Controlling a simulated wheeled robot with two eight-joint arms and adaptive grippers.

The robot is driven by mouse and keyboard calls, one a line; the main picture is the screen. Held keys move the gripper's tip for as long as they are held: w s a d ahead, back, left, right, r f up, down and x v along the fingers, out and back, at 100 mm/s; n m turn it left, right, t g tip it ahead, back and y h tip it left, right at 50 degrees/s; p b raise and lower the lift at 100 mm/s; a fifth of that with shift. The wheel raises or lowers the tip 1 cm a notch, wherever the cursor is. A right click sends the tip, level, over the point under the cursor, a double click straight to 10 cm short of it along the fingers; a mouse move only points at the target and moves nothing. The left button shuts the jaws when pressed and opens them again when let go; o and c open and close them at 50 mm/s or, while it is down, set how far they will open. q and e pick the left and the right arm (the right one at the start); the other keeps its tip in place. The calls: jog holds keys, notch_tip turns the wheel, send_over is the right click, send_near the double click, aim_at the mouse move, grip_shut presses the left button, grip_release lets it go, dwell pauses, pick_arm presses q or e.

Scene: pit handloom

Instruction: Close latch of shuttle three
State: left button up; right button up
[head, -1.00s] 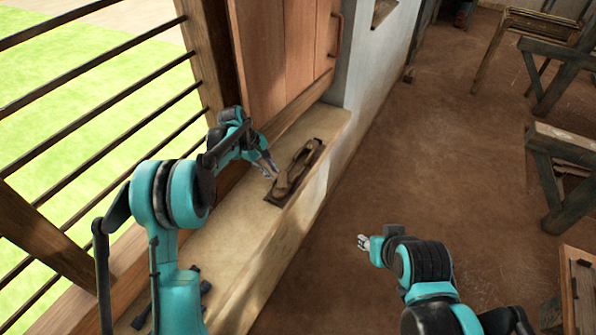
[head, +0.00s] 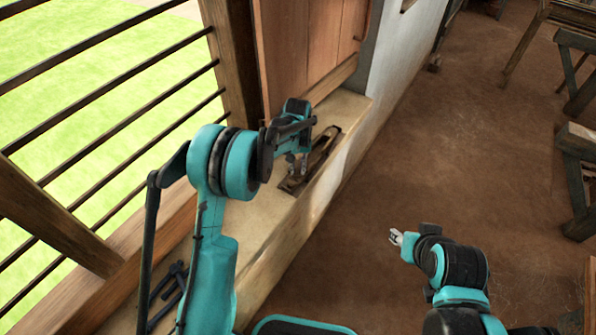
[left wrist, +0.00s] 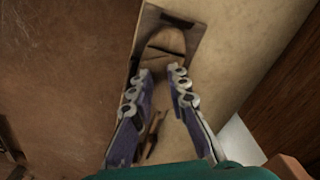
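A wooden shuttle (head: 318,159) lies in a dark tray (head: 291,186) on the pale window ledge. In the left wrist view the shuttle (left wrist: 166,42) runs between my finger pads, inside the dark tray frame (left wrist: 187,19). My left gripper (head: 297,165) is over the near part of the shuttle; in the left wrist view its two fingers (left wrist: 161,78) are spread apart with the shuttle below them. I cannot tell whether they touch it. The latch is not clearly visible. My right gripper (head: 396,237) is above the brown floor, away from the ledge, its fingertips small in view.
Dark tools (head: 168,290) lie on the ledge at lower left. A barred window (head: 110,110) and wooden shutter (head: 305,50) border the ledge. Wooden frames (head: 578,160) stand at the right. The floor between is clear.

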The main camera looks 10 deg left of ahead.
pick_arm(q)
jog(key=shift+f, duration=0.3)
grip_shut()
jog(key=shift+m, duration=0.4)
jog(key=shift+m+p, duration=0.4)
jog(key=shift+m, duration=2.1)
